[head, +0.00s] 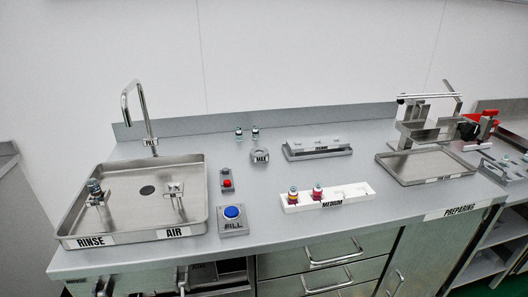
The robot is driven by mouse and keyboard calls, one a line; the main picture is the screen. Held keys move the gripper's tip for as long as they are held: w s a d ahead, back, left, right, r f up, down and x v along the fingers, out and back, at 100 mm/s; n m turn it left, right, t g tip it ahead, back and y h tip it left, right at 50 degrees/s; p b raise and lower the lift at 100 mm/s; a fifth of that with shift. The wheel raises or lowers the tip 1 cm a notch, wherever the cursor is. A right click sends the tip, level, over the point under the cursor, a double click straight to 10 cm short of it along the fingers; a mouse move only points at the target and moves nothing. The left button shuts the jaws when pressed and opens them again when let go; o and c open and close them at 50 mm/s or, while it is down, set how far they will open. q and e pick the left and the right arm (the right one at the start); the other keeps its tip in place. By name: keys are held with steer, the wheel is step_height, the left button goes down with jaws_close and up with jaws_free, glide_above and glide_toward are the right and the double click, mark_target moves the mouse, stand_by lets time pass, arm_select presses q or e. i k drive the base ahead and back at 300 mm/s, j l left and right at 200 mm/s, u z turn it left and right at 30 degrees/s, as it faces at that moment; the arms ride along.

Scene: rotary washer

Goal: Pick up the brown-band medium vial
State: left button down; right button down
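Two small vials stand upright in the white rack labelled MEDIUM (352,192), at its left end. The right vial (317,192) has a similar top and a red-purple body. They are too small to tell for certain which one has the brown band. The rack's right-hand slots look empty. Neither of my grippers can be made out in this view, and nothing is seen touching the vials.
A sink tray (190,228) with a tap (148,120) and a vial on the RINSE holder (95,190) is at left. A FILL button (232,213), red button (227,184) and grey rack (317,149) surround the white rack. A metal stand (425,165) is at right.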

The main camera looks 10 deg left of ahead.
mark_target(94, 186)
steer(key=u, duration=1.5)
